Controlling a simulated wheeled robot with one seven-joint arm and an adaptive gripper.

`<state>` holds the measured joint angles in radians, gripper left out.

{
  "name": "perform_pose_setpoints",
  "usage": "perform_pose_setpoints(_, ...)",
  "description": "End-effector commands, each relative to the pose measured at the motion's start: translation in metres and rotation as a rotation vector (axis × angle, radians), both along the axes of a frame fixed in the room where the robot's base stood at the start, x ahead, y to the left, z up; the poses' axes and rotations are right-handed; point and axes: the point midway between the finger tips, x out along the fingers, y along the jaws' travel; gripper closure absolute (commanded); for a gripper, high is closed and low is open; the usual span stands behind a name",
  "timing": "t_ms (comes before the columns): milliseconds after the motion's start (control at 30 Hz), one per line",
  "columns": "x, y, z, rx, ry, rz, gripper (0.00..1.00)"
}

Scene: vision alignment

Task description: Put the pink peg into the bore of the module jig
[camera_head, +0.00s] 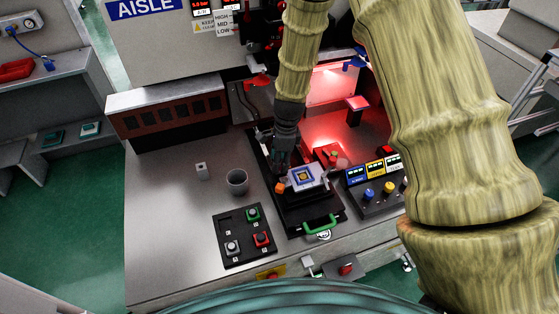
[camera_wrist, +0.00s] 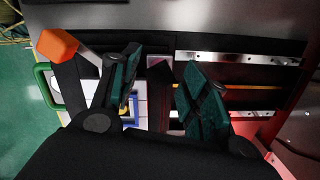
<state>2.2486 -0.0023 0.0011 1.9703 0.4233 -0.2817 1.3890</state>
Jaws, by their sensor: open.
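My gripper (camera_head: 282,164) hangs over the back-left side of the module jig (camera_head: 302,202), beside the white plate (camera_head: 303,177) with its yellow and blue square. In the wrist view my gripper (camera_wrist: 162,66) has its two green fingers apart. A small mauve-pink patch (camera_wrist: 157,63) shows between them; I cannot tell for sure whether it is the pink peg or how deep it sits. The fingers do not visibly press on it. The bore is not clearly visible. An orange knob (camera_head: 281,188) is at the jig's left, also in the wrist view (camera_wrist: 57,45).
A grey cup (camera_head: 237,182) and a small metal block (camera_head: 202,171) stand left of the jig. A button panel (camera_head: 245,236) lies in front-left, a control box (camera_head: 378,186) at right. A green handle (camera_head: 320,224) is at the jig's front.

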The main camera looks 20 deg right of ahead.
Motion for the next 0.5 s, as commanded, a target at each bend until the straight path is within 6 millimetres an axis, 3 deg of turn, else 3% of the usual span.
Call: perform_pose_setpoints(500, -0.001, -0.009, 0.076, -0.001, -0.003, 0.001, 0.54)
